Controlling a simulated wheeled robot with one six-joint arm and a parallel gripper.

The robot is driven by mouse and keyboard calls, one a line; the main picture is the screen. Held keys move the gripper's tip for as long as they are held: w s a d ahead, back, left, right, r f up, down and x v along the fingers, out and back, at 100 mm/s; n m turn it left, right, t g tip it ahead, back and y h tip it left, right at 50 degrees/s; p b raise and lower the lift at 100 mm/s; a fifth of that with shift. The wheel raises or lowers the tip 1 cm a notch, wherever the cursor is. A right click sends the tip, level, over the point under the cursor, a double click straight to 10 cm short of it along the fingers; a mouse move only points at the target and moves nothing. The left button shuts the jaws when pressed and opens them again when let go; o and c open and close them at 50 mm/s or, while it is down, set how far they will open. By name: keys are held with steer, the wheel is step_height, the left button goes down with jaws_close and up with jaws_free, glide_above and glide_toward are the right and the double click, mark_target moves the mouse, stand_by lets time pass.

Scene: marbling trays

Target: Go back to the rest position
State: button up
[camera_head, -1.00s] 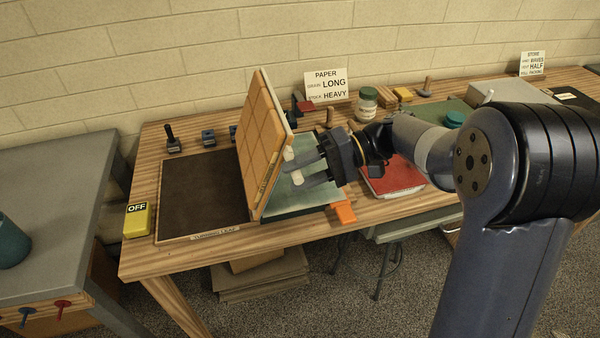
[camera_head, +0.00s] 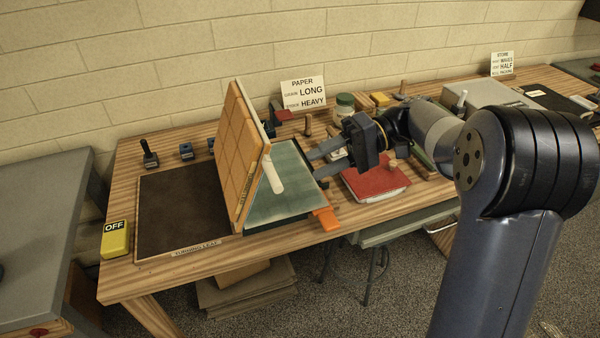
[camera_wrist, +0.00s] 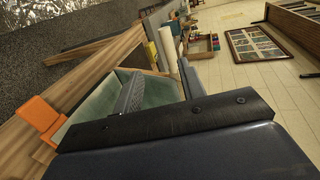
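My gripper (camera_head: 322,161) is open, its two fingers apart with nothing between them. It hangs above the right part of the green bed (camera_head: 290,200), to the right of a hinged leaf (camera_head: 228,150) with a tan gridded face. The leaf stands steeply raised between the dark mat and the green bed. A white bar handle (camera_head: 272,176) is on its right side, clear of my fingers. In the wrist view my fingers (camera_wrist: 160,85) are apart, with a pale cylinder, probably the handle (camera_wrist: 168,48), beyond them.
An orange tab (camera_head: 326,219) sits at the bed's front edge. A dark mat (camera_head: 185,210), labelled at its front, lies left, beside a yellow OFF block (camera_head: 115,240). A red pad (camera_head: 375,183) lies close right of my gripper. A paper sign (camera_head: 303,93) stands behind.

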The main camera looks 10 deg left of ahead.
steer(key=shift+v, duration=0.9)
steer(key=shift+a, duration=0.1)
